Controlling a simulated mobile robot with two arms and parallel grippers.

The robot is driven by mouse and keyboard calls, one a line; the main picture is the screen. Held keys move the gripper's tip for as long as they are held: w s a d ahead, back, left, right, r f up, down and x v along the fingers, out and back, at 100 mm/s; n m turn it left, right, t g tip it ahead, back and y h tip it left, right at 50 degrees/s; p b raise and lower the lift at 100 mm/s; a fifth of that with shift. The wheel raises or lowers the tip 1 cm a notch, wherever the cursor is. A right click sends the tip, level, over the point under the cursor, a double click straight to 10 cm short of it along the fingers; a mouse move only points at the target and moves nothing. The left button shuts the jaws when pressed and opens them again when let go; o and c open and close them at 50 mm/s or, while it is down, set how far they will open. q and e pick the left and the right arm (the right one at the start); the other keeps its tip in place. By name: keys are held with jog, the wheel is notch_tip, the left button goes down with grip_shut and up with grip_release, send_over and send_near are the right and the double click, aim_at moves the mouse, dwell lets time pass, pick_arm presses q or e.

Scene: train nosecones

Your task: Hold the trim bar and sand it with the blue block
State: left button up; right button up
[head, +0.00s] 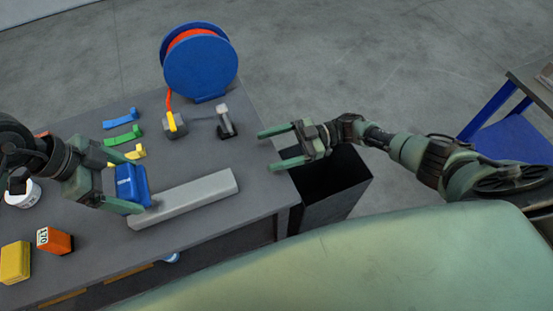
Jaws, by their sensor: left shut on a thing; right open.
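The trim bar (195,199) is a long light grey bar lying on the dark grey table, slanting up to the right. The blue block (133,182) is in my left gripper (125,190), at the left end of the bar. I cannot tell whether the block touches the bar. The gripper hides part of the block. My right gripper (267,150) is open and empty, pointing left over the table's right edge, beyond the bar's right end and apart from it.
A blue hose reel (200,62), a yellow-tipped tool (174,125) and a grey-black tool (226,121) stand behind. Blue, green and yellow pieces lie left of them. An orange box (55,241), yellow box (14,262) and white tub (22,194) are at left. A black bin (335,187) stands right of the table.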

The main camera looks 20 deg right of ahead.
aim_at(232, 176)
jog(key=s, duration=0.1)
jog(key=s+g, duration=0.1)
jog(key=s, duration=0.1)
jog(key=shift+a+f+g, duration=0.3)
jog(key=shift+f, duration=0.1)
jog(key=shift+s+a, duration=0.15)
jog(key=shift+a, duration=0.15)
jog(key=a, duration=1.1)
jog(key=shift+a, duration=0.2)
grip_shut()
